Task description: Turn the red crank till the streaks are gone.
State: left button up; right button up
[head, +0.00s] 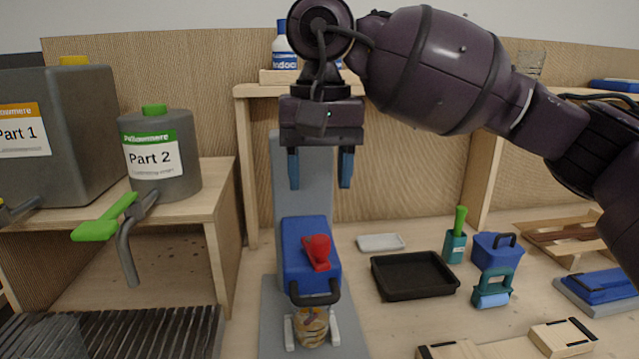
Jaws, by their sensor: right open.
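The red crank (318,251) sits on top of the blue head of a grey mixing stand (302,175). Its knob points up, and its arm lies across the blue top. Below it, a cup (311,328) with streaked, multicoloured contents stands between two pale clamps on the base. The cup's upper part is partly hidden by the dark handle on the blue head. My right gripper (320,170) is above and behind the crank in the picture, pointing down, with its blue fingers apart and nothing between them. My left gripper is not in view.
Part 1 (60,130) and Part 2 (160,155) containers stand on a left shelf, with a green-handled tap over a slatted grate. A black tray (413,275), a small white dish (380,242) and blue tools lie right of the stand. Wooden mould pieces lie in front.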

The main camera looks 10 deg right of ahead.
jog(key=s+a+f+g+y+p, duration=0.2)
jog(key=s+a+f+y+p, duration=0.15)
jog(key=a+y, duration=0.25)
jog(key=m+t+p, duration=1.1)
jog(key=m+t, duration=0.8)
jog(key=m, duration=1.3)
send_near(316, 235)
jog(key=p+x, duration=0.1)
jog(key=x, duration=0.8)
jog(key=shift+w+f+p, duration=0.1)
jog(key=shift+w+p, duration=0.2)
jog(key=shift+p, duration=0.1)
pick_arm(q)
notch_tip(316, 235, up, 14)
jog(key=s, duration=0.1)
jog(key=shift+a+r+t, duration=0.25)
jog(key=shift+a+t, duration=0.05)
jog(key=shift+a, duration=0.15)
pick_arm(e)
jog(key=shift+w+a, duration=0.15)
jog(key=shift+w, duration=0.45)
